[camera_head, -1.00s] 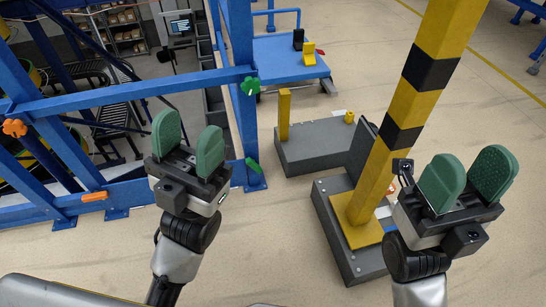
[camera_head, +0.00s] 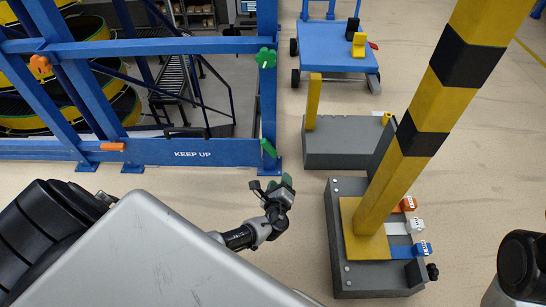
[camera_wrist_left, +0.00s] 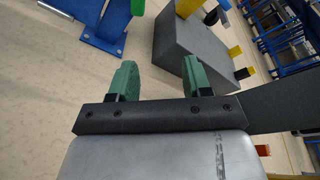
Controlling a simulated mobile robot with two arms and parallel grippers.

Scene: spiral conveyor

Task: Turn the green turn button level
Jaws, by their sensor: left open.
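The green turn button (camera_head: 268,148) is a short green bar low on the blue frame's right post in the head view. It is tilted, its upper end to the left. In the left wrist view a green piece, which looks like the same button (camera_wrist_left: 137,6), is cut by the top edge. My left gripper (camera_head: 275,187) is just below the button in the head view, apart from it. In the left wrist view my left gripper (camera_wrist_left: 160,80) has its green pads spread with nothing between them. My right gripper is out of view; only part of that arm shows.
An orange bar (camera_head: 112,146) sits level on the frame's lower rail (camera_head: 225,153). A green knob (camera_head: 266,57) and an orange knob (camera_head: 40,66) are higher. A grey block (camera_head: 342,145) and a striped yellow-black post (camera_head: 405,150) stand to the right. Floor left of my gripper is clear.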

